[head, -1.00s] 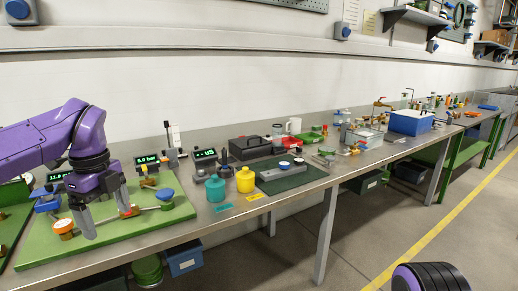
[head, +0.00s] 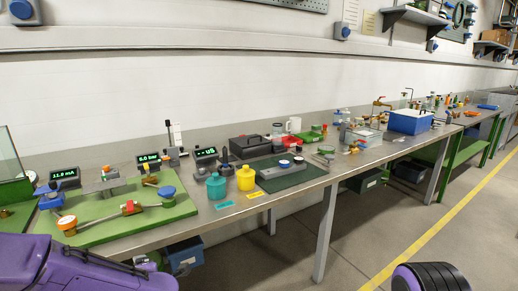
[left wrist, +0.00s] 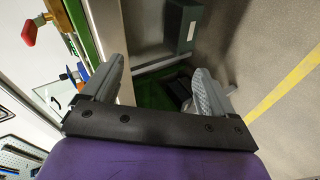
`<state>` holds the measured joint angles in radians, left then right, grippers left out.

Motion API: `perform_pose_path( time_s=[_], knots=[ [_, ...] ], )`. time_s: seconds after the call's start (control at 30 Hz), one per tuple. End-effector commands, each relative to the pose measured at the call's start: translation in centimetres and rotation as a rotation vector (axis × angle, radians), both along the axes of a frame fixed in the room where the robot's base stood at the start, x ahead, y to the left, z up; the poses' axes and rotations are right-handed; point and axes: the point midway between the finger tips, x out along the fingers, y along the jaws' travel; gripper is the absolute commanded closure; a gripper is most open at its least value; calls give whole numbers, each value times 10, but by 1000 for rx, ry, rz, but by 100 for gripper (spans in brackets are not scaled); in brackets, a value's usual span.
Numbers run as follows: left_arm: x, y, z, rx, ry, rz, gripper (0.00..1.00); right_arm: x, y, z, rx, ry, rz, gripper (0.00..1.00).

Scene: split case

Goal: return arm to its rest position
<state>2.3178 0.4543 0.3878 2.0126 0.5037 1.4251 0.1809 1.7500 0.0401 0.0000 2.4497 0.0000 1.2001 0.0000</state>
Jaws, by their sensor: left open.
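My left gripper (left wrist: 155,88) is open in the left wrist view, its two grey fingers apart with nothing between them. It points toward the bench edge and the floor. My right gripper is not in view; a dark ribbed part of mine with purple shows at the bottom right of the head view.
The steel bench (head: 232,209) runs to the far right. A green board (head: 97,238) with valves and blue and orange knobs lies at its left end. A teal pot (head: 216,187) and a yellow pot (head: 245,178) stand near the front edge. A blue bin (head: 183,256) is below; the aisle floor is clear.

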Motion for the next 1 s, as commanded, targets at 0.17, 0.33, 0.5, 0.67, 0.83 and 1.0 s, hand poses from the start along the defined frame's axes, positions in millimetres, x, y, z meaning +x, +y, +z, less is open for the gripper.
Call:
perform_pose_path(
  time_s=[0.17, 0.33, 0.5, 0.67, 0.83, 1.0],
  knots=[
    [-100, -33, -129, 292, 435, -572, 13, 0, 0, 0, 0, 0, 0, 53],
    [-229, -35, -204, 384, 783, -963, 13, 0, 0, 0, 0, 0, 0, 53],
    [-322, -15, -230, 398, 1019, -1103, 13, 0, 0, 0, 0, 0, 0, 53],
    [-348, -14, -241, 387, 1080, -1133, 13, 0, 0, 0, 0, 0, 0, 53],
    [-347, -14, -241, 386, 1078, -1129, 13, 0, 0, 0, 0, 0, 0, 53],
    [-347, -14, -241, 386, 1076, -1128, 13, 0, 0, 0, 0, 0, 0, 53]
  ],
)
